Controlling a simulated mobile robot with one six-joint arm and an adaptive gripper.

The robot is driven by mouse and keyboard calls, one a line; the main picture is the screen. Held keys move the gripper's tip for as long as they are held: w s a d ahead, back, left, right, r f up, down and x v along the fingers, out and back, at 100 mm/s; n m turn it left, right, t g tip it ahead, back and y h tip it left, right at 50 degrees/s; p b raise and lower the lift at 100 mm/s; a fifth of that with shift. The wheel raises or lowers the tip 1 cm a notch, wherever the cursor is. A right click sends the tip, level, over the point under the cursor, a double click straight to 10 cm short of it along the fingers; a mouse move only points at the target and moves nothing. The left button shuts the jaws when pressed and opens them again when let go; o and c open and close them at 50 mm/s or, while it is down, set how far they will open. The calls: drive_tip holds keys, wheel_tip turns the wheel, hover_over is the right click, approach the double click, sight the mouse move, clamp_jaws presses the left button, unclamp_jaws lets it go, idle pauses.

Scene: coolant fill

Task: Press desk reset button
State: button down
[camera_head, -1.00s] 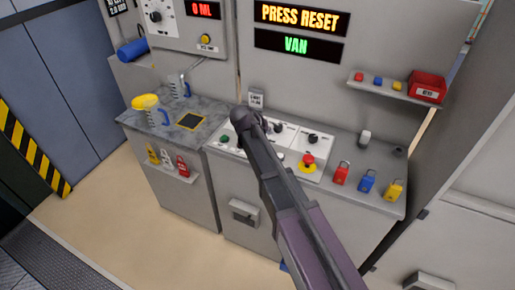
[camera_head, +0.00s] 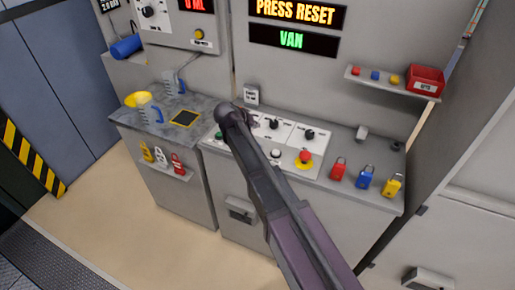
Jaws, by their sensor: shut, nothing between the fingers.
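The desk's control panel (camera_head: 316,141) is pale, with black knobs, a white button (camera_head: 276,153), a green button (camera_head: 219,135) and a red mushroom button (camera_head: 305,156) on a yellow base. Button labels are too small to read, so I cannot tell which is the reset. The display above (camera_head: 295,11) reads PRESS RESET in yellow. My arm crosses from the bottom right up to the panel's left part and hides some of it. My gripper does not show; it is beyond or behind the arm.
Red, blue (camera_head: 366,177) and yellow padlocks stand on the desk's right. A wall shelf (camera_head: 388,83) holds small coloured items and a red box (camera_head: 426,80). Jugs and a yellow funnel (camera_head: 137,99) stand on the left counter. The floor in front of the left counter is clear.

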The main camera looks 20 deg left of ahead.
drive_tip(key=shift+f+b, duration=3.65)
drive_tip(key=shift+f, duration=0.25)
drive_tip(key=shift+f, duration=0.15)
drive_tip(key=shift+f+b, duration=0.25)
drive_tip(key=shift+b, duration=0.2)
drive_tip(key=shift+f+b, duration=0.5)
drive_tip(key=shift+f, duration=0.05)
drive_tip(key=shift+r, duration=0.15)
drive_tip(key=shift+r+p, duration=0.85)
drive_tip(key=shift+p, duration=0.1)
wheel_tip(320, 180, up, 5)
drive_tip(key=p, duration=0.5)
